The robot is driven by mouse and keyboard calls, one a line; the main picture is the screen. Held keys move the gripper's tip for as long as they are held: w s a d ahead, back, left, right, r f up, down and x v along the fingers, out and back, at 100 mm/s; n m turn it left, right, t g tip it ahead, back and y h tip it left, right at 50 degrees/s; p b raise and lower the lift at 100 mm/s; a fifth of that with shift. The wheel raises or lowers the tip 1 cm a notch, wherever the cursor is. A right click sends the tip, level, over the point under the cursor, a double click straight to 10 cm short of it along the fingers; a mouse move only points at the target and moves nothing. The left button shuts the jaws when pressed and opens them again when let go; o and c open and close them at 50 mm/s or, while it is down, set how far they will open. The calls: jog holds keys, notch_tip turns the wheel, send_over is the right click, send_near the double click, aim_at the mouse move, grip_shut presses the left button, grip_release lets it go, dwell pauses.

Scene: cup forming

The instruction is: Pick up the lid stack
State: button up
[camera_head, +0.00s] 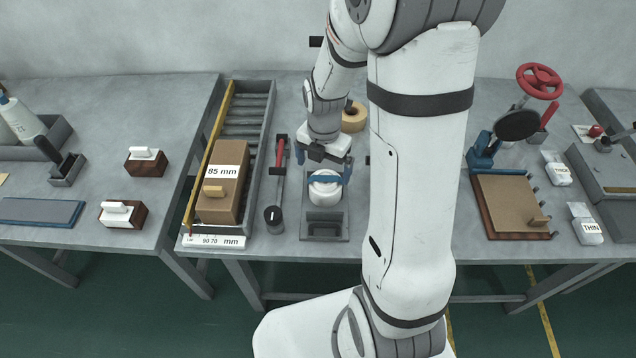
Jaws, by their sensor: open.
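A white round stack (325,191), which looks like the lid stack, sits in a grey holder (324,234) on the middle table. The gripper is open. I cannot tell whether the fingers touch the stack.
A brown box marked 85 mm (222,181) lies on the roller track at the left. A red-handled tool (279,185) lies close left of the holder. A tape roll (354,117) is behind. My arm hides the table to the right.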

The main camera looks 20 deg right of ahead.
aim_at(325, 178)
jog(key=shift+s+d+f+p, duration=0.1)
jog(key=shift+d+f+p, duration=0.1)
jog(key=shift+f, duration=1.55)
jog(key=shift+d+f+p, duration=0.1)
jog(key=shift+f+p, duration=0.1)
jog(key=shift+f, duration=1.5)
jog(key=shift+c, duration=0.6)
jog(key=c, duration=0.9)
